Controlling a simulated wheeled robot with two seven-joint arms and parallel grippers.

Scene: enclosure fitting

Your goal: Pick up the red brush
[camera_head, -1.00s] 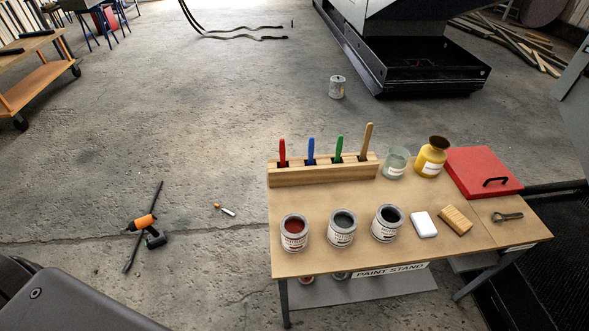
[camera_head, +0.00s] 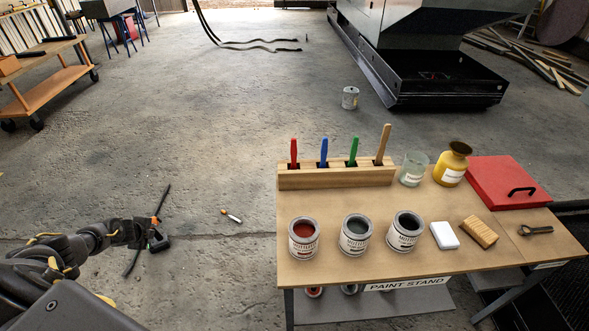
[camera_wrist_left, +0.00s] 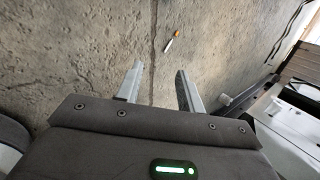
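The red brush (camera_head: 293,152) stands upright, handle up, in the leftmost slot of the wooden holder (camera_head: 335,178) at the back of the paint stand (camera_head: 345,200). A blue brush (camera_head: 324,152), a green brush (camera_head: 352,151) and a wooden-handled brush (camera_head: 383,143) stand beside it. My left gripper (camera_head: 160,237) is above the floor at the left, well apart from the stand. In the left wrist view its two fingers (camera_wrist_left: 158,88) are spread, with only bare floor between them. My right gripper is not in view.
Three open paint cans (camera_head: 304,238) stand along the front of the tabletop. A glass jar (camera_head: 413,169), yellow bottle (camera_head: 452,164), red case (camera_head: 505,182), white block (camera_head: 444,235) and scrub brush (camera_head: 479,231) are further right. Floor between arm and stand is mostly clear.

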